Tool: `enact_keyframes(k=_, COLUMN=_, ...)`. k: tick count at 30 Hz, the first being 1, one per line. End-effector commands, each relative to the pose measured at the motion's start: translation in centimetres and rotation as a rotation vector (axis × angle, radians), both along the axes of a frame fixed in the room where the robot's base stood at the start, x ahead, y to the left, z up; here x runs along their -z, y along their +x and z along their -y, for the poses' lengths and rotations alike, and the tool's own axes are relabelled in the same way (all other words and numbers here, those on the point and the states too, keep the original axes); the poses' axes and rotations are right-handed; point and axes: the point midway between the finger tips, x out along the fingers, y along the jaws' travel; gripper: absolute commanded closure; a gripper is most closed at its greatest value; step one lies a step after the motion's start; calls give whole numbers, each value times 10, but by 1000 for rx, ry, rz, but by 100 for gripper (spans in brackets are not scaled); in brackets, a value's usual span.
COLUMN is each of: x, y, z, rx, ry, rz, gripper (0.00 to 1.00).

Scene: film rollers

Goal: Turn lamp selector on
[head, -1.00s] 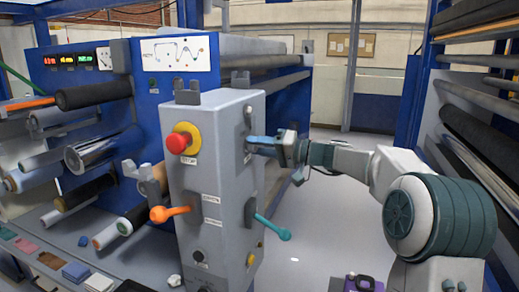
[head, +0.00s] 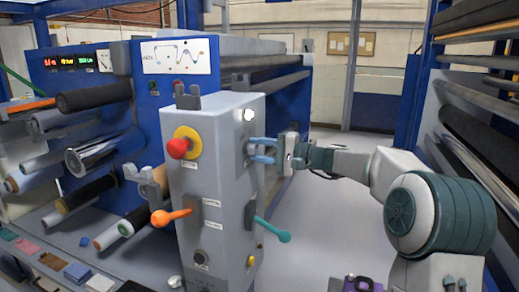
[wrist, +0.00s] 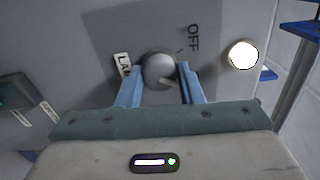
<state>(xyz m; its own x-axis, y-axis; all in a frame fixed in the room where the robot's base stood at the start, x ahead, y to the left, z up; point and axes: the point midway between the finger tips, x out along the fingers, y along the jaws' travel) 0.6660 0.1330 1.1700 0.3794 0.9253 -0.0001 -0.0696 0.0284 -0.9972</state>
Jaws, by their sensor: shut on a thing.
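The lamp selector is a round grey knob (wrist: 158,70) on the side face of the grey control box (head: 212,215). A partly covered label starting "LA" is left of it in the wrist view, and "OFF" is printed to its upper right. My gripper (head: 262,150) is shut on the knob, with one blue finger on each side; the fingers also show in the wrist view (wrist: 159,84). In the head view the fingers hide most of the knob. A round lamp (wrist: 243,55) beside the knob glows white, and it shows lit in the head view (head: 249,115).
A red stop button (head: 180,147) on a yellow collar, an orange lever (head: 170,216) and a teal lever (head: 272,230) stick out of the box. The teal lever is below my gripper. Rollers (head: 90,155) stand at the left, and open floor (head: 330,225) lies to the right.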

Motion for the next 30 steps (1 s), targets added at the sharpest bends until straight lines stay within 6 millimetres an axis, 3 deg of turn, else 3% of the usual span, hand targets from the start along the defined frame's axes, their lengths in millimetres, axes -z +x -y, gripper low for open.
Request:
enact_keyframes(k=14, x=1, y=0, z=0, rx=0, ry=6, rz=-17, gripper=89)
enact_keyframes(k=15, x=1, y=0, z=0, rx=0, ry=6, rz=-17, gripper=61)
enact_keyframes(k=17, x=1, y=0, z=0, rx=0, ry=6, rz=-16, gripper=45)
enact_keyframes(k=26, x=1, y=0, z=1, rx=0, ry=6, rz=-14, gripper=45)
enact_keyframes(k=30, x=1, y=-4, z=13, rx=4, ry=5, rz=-13, gripper=45)
